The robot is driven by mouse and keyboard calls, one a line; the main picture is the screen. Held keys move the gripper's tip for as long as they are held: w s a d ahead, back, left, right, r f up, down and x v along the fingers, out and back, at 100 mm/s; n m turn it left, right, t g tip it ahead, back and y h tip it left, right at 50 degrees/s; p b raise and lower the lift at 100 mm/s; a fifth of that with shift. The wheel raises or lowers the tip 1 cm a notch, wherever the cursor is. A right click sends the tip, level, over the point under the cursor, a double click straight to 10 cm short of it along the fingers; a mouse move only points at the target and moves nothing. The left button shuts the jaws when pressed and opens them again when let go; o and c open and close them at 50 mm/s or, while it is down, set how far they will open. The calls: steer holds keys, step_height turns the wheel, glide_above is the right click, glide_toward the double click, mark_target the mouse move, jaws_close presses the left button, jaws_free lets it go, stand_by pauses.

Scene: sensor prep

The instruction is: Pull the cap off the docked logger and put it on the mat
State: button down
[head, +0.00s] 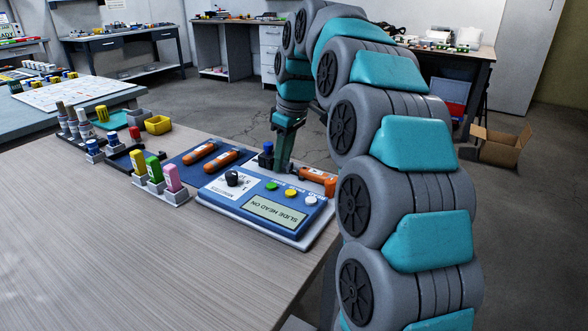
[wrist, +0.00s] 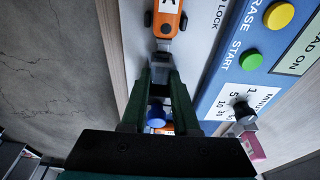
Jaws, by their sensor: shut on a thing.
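The docked logger (head: 318,178) is orange and lies at the far right corner of the blue and white panel. It also shows at the top of the wrist view (wrist: 168,18), with a dark end towards my gripper. My gripper (head: 283,168) is low at the panel's far edge, left of the logger. In the wrist view its fingers (wrist: 160,72) are shut on a dark grey cap (wrist: 158,68) in line with the logger. I cannot tell whether cap and logger still touch. The blue mat (head: 188,172) lies left of the panel, with two orange loggers on it.
The panel (head: 228,206) has a black knob, coloured buttons and a screen reading "SLIDE HEAD ON". A blue-topped dark item (head: 266,156) stands close beside my gripper. Coloured markers (head: 154,170) stand in holders further left. The table's front left is bare.

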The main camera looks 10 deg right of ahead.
steer(key=shift+r, duration=0.15)
steer(key=shift+r+p, duration=0.9)
steer(key=shift+r, duration=1.7)
